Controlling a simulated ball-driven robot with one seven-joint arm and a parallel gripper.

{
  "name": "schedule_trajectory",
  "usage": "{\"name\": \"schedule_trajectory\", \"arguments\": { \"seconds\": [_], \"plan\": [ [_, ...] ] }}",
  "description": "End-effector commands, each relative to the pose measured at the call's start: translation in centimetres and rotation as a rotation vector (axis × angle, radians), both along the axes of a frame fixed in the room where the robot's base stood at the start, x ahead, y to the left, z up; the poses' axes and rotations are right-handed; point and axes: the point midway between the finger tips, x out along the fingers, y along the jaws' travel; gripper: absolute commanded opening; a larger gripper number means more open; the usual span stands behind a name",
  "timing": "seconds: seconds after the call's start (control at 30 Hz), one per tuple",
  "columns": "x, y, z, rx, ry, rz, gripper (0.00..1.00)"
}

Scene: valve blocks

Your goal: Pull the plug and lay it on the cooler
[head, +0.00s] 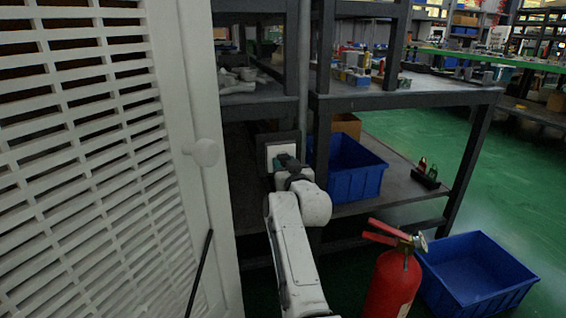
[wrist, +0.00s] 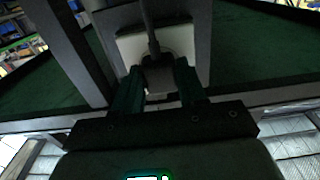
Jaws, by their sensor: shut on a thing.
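In the wrist view a dark plug (wrist: 158,76) with a cord (wrist: 148,25) running up from it sits between the two fingers of my gripper (wrist: 160,88). My gripper is shut on the plug. Right behind the plug is a pale socket plate (wrist: 187,48); I cannot tell whether the plug is seated in it. In the head view the socket plate (head: 279,152) shows on a dark panel by the shelf post, with my gripper (head: 287,170) in front of it, hiding the plug.
A blue bin (head: 355,172) is on the lower shelf, right of my gripper. A fire extinguisher (head: 393,282) and another blue bin (head: 478,272) stand on the green floor at right.

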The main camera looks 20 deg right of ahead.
Motion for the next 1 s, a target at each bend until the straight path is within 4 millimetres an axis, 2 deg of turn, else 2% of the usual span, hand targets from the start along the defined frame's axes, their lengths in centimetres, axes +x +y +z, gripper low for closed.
{"name": "schedule_trajectory", "arguments": {
  "seconds": [0.03,0.3,1.0],
  "plan": [
    [0.0,0.0,0.0,0.0,0.0,0.0,0.24],
    [0.0,0.0,0.1,0.001,-0.001,0.0,0.0],
    [-1.4,0.0,0.2,0.001,0.0,0.0,0.0]
  ]
}}
